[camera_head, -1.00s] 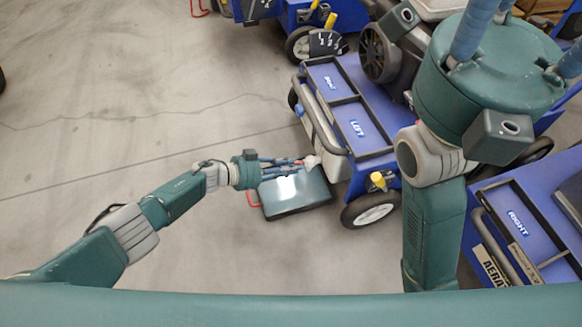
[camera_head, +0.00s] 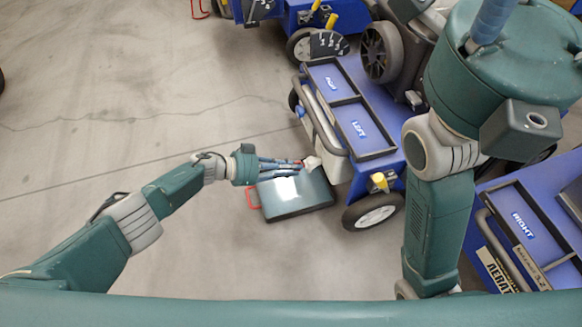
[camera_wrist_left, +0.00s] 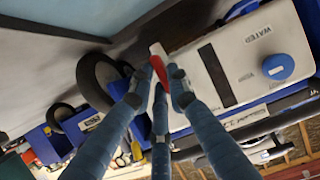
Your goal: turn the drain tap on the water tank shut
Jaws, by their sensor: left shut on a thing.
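The white water tank (camera_wrist_left: 245,55) fills the right of the left wrist view, marked WATER, with a blue cap (camera_wrist_left: 278,66) and a dark strip. It is mounted on the blue aerator's side, and part of it shows in the head view (camera_head: 318,133). The drain tap has a red handle (camera_wrist_left: 158,70) and a white spout (camera_wrist_left: 156,49) on the tank's near end. My left gripper (camera_wrist_left: 162,78) is shut on the red handle; its fingers hide part of it. My right gripper (camera_head: 492,20) shows only in part at the upper right, its fingertips out of frame.
A teal flat case (camera_head: 295,195) with a red handle lies on the floor just below the left gripper. The aerator's wheel (camera_head: 372,212) stands beside it. Another blue machine (camera_head: 535,220) is at the right. The floor at left is clear.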

